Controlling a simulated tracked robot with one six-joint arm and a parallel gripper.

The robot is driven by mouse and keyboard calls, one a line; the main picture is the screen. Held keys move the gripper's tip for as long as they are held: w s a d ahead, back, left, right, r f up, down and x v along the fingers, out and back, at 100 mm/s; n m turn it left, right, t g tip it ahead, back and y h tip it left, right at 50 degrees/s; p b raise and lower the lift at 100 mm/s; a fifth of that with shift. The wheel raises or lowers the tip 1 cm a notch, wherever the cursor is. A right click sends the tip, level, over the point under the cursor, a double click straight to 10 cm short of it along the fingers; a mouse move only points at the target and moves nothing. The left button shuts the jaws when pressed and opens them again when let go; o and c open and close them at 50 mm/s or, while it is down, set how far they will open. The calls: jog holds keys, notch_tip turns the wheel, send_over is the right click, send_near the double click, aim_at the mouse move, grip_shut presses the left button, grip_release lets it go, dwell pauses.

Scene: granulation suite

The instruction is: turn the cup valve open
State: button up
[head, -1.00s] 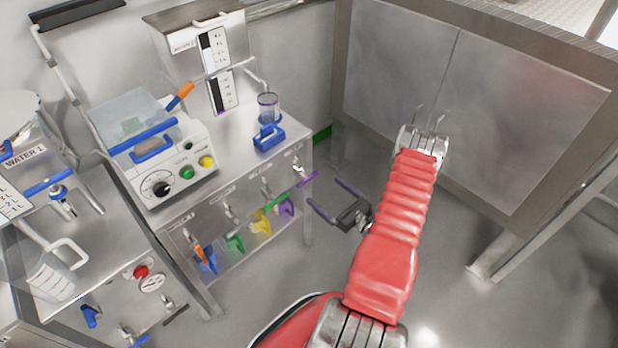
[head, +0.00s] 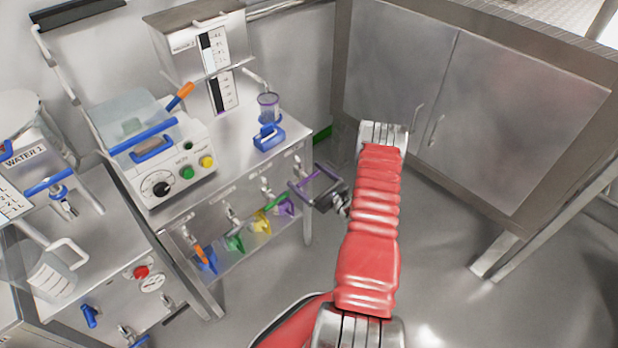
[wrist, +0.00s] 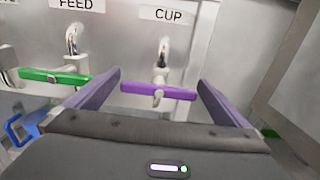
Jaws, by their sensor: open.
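The cup valve is a steel tap under the CUP label in the wrist view, with a purple lever (wrist: 158,91) lying nearly level across it. The lever also shows in the head view (head: 309,180). My gripper (wrist: 159,80) is open, with one purple-grey finger at each end of the lever. In the head view my gripper (head: 303,174) reaches the valve from the right. I cannot tell whether either finger touches the lever. The gripper body hides what lies below the valve in the wrist view.
The feed valve with a green lever (wrist: 54,76) sits just left of my left finger. A blue-based cup stand (head: 268,138) is on the bench above. A steel cabinet (head: 470,110) stands to the right, with open floor between.

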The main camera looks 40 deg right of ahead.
jog(key=c, duration=0.9)
jog(key=shift+d, duration=0.15)
